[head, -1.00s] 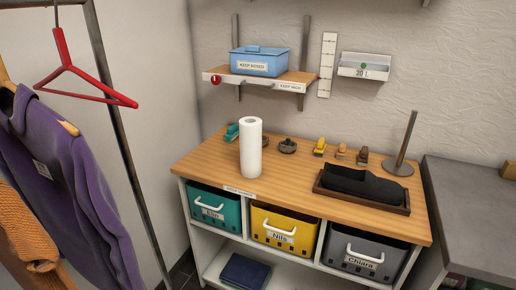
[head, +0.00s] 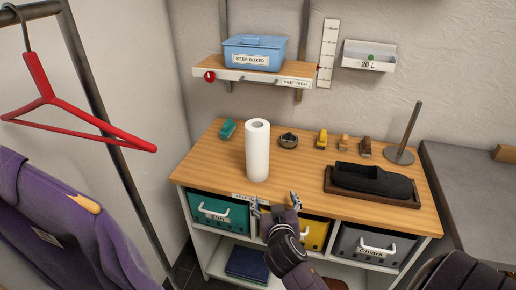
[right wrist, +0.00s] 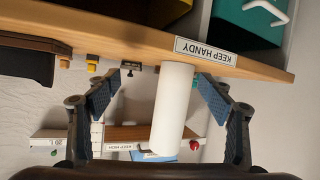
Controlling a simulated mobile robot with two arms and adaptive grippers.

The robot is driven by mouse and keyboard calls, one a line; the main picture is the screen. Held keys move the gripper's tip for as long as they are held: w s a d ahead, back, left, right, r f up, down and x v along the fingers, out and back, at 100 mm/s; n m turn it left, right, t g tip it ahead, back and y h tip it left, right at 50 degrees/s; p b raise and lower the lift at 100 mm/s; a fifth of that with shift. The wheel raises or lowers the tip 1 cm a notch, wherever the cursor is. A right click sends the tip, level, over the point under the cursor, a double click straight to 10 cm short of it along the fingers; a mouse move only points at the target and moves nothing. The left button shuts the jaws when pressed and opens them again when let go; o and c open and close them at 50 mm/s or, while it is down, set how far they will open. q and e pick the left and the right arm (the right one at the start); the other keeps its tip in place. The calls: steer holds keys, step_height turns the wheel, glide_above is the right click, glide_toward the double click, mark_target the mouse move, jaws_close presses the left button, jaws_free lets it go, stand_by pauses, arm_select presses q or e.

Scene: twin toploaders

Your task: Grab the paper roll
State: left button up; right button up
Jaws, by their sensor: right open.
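The white paper roll (head: 257,152) stands upright on the wooden top of the cabinet (head: 215,157), left of its middle. My right gripper (head: 274,201) is open and empty at the cabinet's front edge, in front of the roll and a little to its right. In the right wrist view, which is upside down, the roll (right wrist: 173,105) shows between the two spread fingers of the gripper (right wrist: 165,82), beyond them and apart. My left gripper is not in view.
A shelf (head: 213,73) with a blue box (head: 254,53) hangs above.

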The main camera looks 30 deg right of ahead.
mark_target(258, 153)
steer(key=w+r+t, duration=0.1)
steer(key=w+r, duration=0.1)
steer(key=w+d+r+t, duration=0.1)
steer(key=w+r, duration=0.2)
steer(key=w+r+t, duration=0.2)
steer(key=w, duration=0.1)
steer(key=shift+w+d+r+h, duration=0.2)
steer(key=shift+d+r+h, duration=0.1)
steer(key=shift+d+r, duration=0.1)
steer(key=shift+w+d+r+p, duration=0.15)
steer(key=shift+w+d, duration=0.05)
steer(key=shift+w, duration=0.4)
steer(key=shift+w+d+r+p, duration=0.1)
steer(key=shift+w+d+p, duration=0.05)
steer(key=shift+w, duration=0.4)
steer(key=x, duration=0.1)
steer(key=p+x, duration=0.1)
steer(key=x, duration=0.2)
steer(key=shift+w+a+r, duration=0.2)
steer(key=shift+w, duration=0.2)
steer(key=shift+w+d+f, duration=0.15)
steer(key=shift+w+d, duration=0.15)
steer(key=shift+w, duration=0.2)
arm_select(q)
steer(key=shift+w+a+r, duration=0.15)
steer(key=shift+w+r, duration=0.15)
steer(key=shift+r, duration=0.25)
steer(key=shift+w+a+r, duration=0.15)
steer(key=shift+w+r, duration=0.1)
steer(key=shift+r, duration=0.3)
